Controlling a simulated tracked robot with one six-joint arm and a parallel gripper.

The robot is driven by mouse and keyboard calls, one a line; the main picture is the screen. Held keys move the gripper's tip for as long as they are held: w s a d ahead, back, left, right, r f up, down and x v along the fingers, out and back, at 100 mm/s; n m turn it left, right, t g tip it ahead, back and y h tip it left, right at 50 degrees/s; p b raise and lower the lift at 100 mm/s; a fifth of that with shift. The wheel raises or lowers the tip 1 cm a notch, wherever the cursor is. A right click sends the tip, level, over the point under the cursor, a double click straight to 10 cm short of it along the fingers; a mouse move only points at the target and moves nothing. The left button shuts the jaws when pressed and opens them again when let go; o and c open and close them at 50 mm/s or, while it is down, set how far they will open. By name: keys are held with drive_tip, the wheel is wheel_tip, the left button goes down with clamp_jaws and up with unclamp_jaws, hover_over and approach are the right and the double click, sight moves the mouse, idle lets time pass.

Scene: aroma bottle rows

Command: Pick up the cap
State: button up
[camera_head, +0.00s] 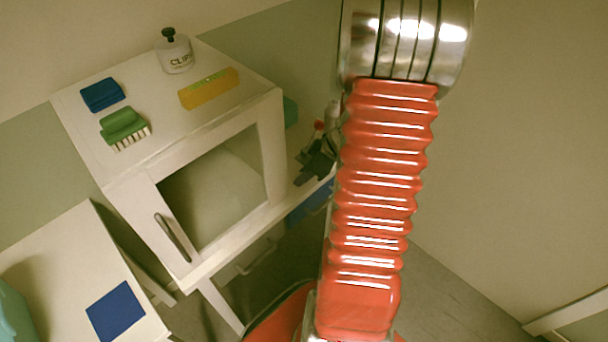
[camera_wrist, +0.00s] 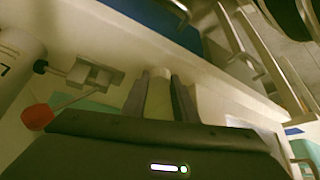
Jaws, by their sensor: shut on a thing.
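My gripper (camera_wrist: 160,98) is shut on a pale cylindrical piece (camera_wrist: 158,97), which shows between its two dark fingers in the wrist view. I cannot tell for certain whether this piece is the cap. In the head view my dark gripper (camera_head: 303,177) is beside the right side of the white cabinet, and the held piece cannot be made out there. A small red round thing (camera_wrist: 38,117) with a thin stick is left of the fingers in the wrist view. It also shows above the gripper in the head view (camera_head: 319,125).
A white cabinet (camera_head: 140,165) with a glass front bears a blue block (camera_head: 102,95), a green brush (camera_head: 123,126), a yellow bar (camera_head: 209,88) and a labelled bottle (camera_head: 175,55). A white bottle (camera_wrist: 18,68) and a small grey holder (camera_wrist: 95,75) are near my gripper.

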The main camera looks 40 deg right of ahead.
wheel_tip(320, 180, up, 10)
idle(0.6)
idle(0.4)
wheel_tip(320, 180, up, 10)
drive_tip(key=shift+s+d+r, duration=0.25)
drive_tip(key=shift+s+d, duration=0.1)
drive_tip(key=shift+s, duration=0.1)
